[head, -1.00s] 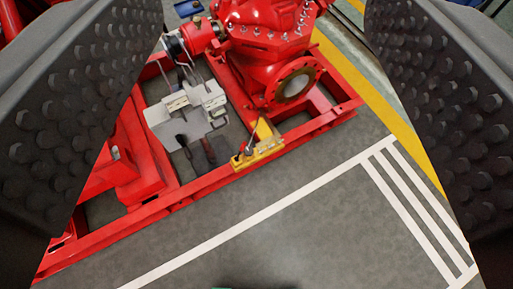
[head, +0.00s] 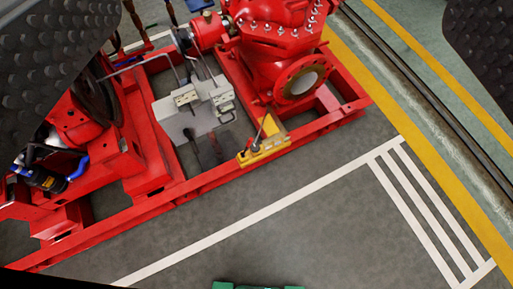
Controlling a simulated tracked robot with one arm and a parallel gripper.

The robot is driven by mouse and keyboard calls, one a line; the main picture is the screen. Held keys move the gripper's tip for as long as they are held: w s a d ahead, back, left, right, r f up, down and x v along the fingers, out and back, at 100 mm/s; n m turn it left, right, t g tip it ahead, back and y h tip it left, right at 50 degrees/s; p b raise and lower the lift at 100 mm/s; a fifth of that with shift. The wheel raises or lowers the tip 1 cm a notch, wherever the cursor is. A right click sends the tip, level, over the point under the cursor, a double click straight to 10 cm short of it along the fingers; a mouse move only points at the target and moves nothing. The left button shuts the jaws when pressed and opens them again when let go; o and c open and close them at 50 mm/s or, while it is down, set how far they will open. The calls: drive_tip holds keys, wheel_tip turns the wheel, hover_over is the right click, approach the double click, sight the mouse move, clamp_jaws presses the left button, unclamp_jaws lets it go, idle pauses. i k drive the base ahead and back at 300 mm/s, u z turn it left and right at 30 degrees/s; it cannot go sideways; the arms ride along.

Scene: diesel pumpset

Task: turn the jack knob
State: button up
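A small yellow jack (head: 270,151) sits at the front edge of the red pumpset frame. A thin lever rises from it, and a small dark knob (head: 255,147) shows at its base; it is too small to make out in detail. My gripper (head: 278,50) shows as two dark, studded finger pads in the upper left and upper right corners, spread wide with nothing between them. The jack lies in the gap between the pads, farther off and untouched.
The red frame (head: 190,187) carries a red pump (head: 275,40) with a round flange, a grey plate and an engine at left. White lines (head: 270,205) and a yellow stripe mark the grey floor, which is clear in front. A green edge (head: 258,286) shows at the bottom.

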sight(255, 147)
drive_tip(key=u, duration=2.15)
drive_tip(key=i, duration=1.5)
drive_tip(key=z, duration=3.5)
